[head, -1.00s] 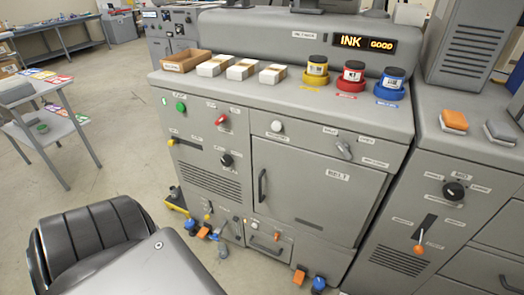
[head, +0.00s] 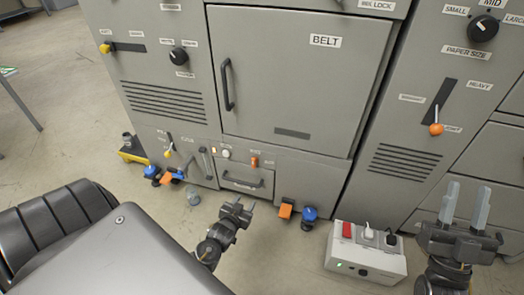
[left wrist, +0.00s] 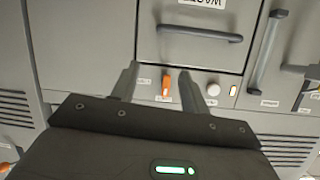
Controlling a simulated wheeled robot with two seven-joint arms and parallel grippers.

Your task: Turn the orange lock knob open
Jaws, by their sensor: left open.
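The small orange lock knob (head: 254,161) sits on the low front panel of the grey machine, above and to the right of a drawer handle. In the left wrist view the knob (left wrist: 166,87) shows upside down between my left fingers. My left gripper (head: 238,207) is open and empty, in front of and below the knob in the head view; its fingers (left wrist: 156,84) also show in the left wrist view. I see no contact with the knob. My right gripper (head: 467,206) is open and empty at the far right, away from the knob.
A white knob (head: 226,153) and a drawer handle (head: 243,182) are near the orange knob. A white power box (head: 365,262) with plugs lies on the floor between my grippers.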

